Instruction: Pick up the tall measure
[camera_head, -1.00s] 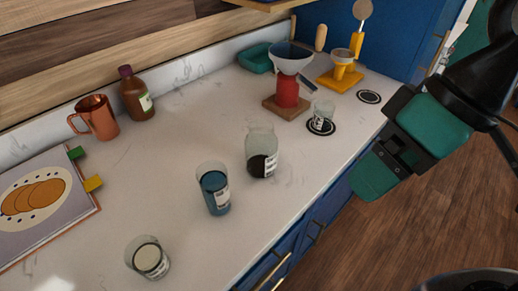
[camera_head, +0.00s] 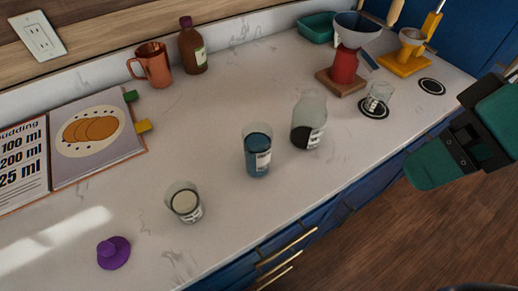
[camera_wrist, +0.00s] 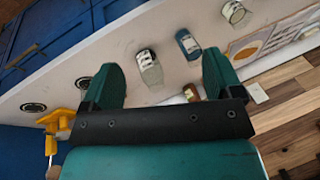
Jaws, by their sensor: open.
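The likely tall measure is a straight clear glass with blue liquid and a white label (camera_head: 258,156), upright on the counter. It also shows in the wrist view (camera_wrist: 188,43). A rounder, narrow-necked jar with dark contents (camera_head: 309,122) stands close to its right; it shows in the wrist view (camera_wrist: 149,67). A shorter glass with cream contents (camera_head: 184,203) stands to the left. My gripper (camera_head: 436,168) is past the counter's front edge at the right, apart from all of them. In the wrist view its teal fingers are spread and empty (camera_wrist: 160,62).
A purple knobbed lid (camera_head: 113,253), recipe book (camera_head: 95,145), copper mug (camera_head: 154,66) and brown bottle (camera_head: 192,50) lie left and behind. A red stand with funnel (camera_head: 344,66), small glass (camera_head: 378,95) and yellow stand (camera_head: 405,62) are right. The front counter strip is clear.

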